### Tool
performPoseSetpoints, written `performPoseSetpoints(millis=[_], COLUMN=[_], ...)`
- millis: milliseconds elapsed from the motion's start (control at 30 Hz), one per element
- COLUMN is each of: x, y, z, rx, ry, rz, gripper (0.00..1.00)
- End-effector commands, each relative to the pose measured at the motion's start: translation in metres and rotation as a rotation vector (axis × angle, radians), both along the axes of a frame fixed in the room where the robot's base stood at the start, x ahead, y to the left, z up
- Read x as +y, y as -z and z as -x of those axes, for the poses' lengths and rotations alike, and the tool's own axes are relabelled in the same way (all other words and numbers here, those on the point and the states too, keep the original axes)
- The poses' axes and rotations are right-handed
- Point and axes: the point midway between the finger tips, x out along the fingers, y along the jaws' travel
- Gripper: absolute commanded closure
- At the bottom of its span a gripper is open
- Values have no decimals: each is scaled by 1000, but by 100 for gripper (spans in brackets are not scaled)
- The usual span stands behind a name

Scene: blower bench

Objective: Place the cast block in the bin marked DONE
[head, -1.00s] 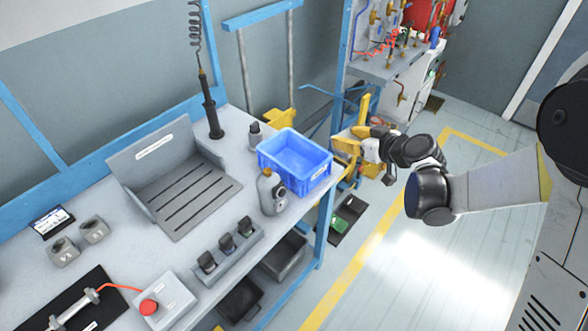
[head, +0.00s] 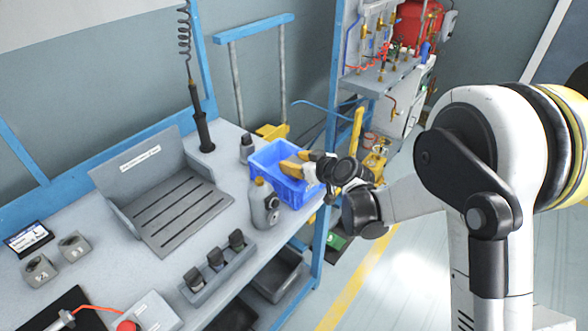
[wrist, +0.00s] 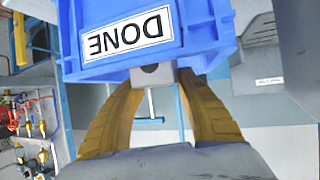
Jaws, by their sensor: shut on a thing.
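The blue bin (head: 290,190) stands on the bench's right end. Its DONE label (wrist: 130,33) shows upside down in the wrist view. My gripper (head: 285,167) has its yellow fingers at the bin's upper edge in the head view. In the wrist view my gripper (wrist: 153,80) is shut on the cast block (wrist: 152,75), a small grey block with a dark hole. The block shows at the edge of the bin's labelled wall. I cannot tell whether it touches the rim. In the head view the block is hidden by the fingers or too small to make out.
A grey bottle (head: 264,204) stands close in front of the bin, and a smaller dark one (head: 247,149) stands behind it. Two grey blocks (head: 40,268) (head: 73,247) lie at the left. A slotted grey fixture (head: 170,205) fills the bench's middle.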

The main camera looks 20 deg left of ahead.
Motion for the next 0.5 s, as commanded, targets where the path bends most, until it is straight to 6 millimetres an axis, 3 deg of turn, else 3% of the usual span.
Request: performPoseSetpoints(millis=[67, 500], x=[0, 0], y=[14, 19], z=[0, 0], rx=[-1, -1], ry=[1, 1], rz=[-1, -1], gripper=[97, 97])
